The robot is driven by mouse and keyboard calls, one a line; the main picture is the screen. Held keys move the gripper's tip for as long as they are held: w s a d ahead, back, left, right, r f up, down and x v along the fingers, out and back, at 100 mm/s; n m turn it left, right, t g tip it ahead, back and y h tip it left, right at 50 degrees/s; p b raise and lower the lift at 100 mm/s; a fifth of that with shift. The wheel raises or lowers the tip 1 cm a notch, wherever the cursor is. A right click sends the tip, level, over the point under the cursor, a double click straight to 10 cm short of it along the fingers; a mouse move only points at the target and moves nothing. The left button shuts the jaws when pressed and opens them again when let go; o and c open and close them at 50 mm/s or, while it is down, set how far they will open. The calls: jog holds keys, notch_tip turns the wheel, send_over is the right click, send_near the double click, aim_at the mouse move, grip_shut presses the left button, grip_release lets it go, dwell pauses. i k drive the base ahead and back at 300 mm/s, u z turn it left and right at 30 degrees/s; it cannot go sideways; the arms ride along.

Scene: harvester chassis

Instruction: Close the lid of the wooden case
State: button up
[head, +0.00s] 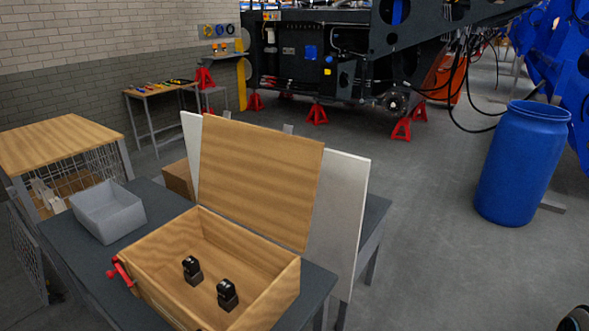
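The wooden case (285,294) stands on a dark grey table at the lower middle of the head view. Its lid (258,180) is open, standing up from the far edge and leaning back a little. Two small black-and-grey items (192,270) (228,295) sit inside the case on its floor. A small dark thing shows at the bottom edge of the picture, too cut off to identify. A red clamp-like part (120,272) is at the case's left end. My gripper is not in view.
A white panel (342,215) stands behind the lid. A grey bin (108,211) is left of the case on the dark table (318,284). A wooden-topped wire cage (60,145) stands further left. A blue barrel (520,165) stands right; the floor between is open.

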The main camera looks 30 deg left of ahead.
aim_at(265, 180)
jog(key=i, duration=3.2)
jog(key=u, duration=3.9)
jog(key=i, duration=0.5)
jog(key=z, duration=0.05)
